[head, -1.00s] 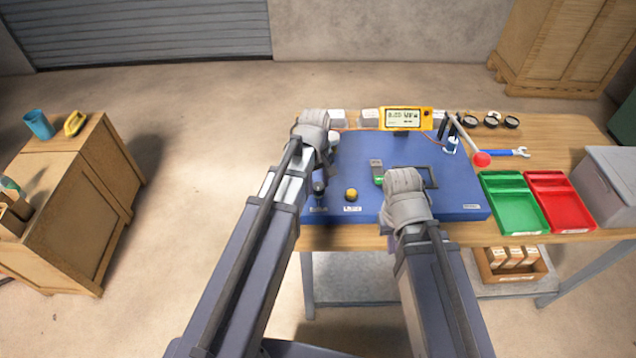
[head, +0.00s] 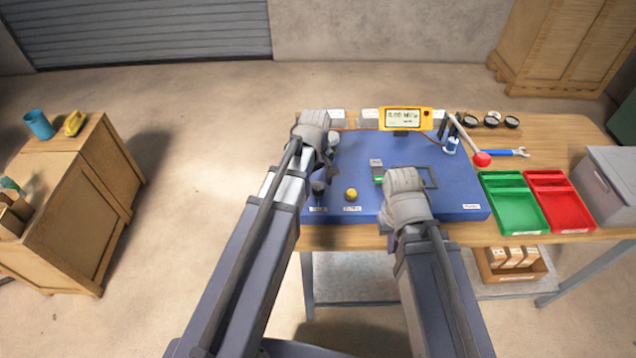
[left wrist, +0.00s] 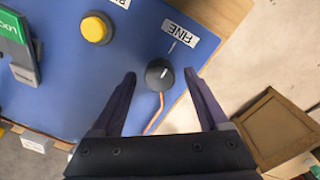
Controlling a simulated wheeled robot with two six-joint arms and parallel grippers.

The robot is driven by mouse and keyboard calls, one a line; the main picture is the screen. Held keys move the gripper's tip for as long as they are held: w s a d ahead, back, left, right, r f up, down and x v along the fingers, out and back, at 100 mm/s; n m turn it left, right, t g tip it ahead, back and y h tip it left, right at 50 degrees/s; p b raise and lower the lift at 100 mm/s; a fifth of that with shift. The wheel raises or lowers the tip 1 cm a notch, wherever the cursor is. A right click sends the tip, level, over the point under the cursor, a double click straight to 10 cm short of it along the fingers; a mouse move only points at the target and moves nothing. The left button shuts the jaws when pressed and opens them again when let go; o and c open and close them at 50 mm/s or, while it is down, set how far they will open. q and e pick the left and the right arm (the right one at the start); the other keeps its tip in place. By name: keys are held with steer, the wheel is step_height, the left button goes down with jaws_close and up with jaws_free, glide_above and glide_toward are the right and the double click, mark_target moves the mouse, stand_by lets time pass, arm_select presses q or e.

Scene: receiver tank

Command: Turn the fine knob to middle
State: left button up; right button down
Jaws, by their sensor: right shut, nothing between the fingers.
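The fine knob (left wrist: 160,74) is a small round black knob with a white pointer line, on a blue panel (left wrist: 60,90). The line leans to the upper right in the left wrist view, roughly toward a tick below the white FINE label (left wrist: 180,33). My left gripper (left wrist: 161,78) is open, with one finger on each side of the knob and gaps showing between. In the head view the knob (head: 318,188) is at the panel's front left, partly hidden by my left gripper (head: 320,174). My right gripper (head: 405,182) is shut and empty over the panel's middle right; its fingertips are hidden.
A yellow button (head: 351,195) sits right of the knob. A slider-like part with green (head: 377,172) is near my right gripper. A yellow display (head: 405,118) stands at the back. Green (head: 513,200) and red (head: 558,200) trays lie right of the panel. An orange cable runs beside the knob.

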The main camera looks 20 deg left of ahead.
mark_target(317, 186)
arm_select(q)
steer(key=shift+r, duration=0.15)
step_height(317, 186, up, 8)
steer(key=p, duration=0.8)
steer(key=shift+s+a, duration=0.1)
steer(key=shift+s, duration=0.05)
steer(key=shift+f, duration=0.2)
steer(key=s+d+m+y, duration=0.1)
steer(key=s+d+m, duration=0.9)
steer(key=s+m, duration=0.3)
steer(key=shift+s+d+m+g, duration=0.3)
steer(key=shift+s+d+m, duration=0.1)
steer(key=shift+s, duration=0.05)
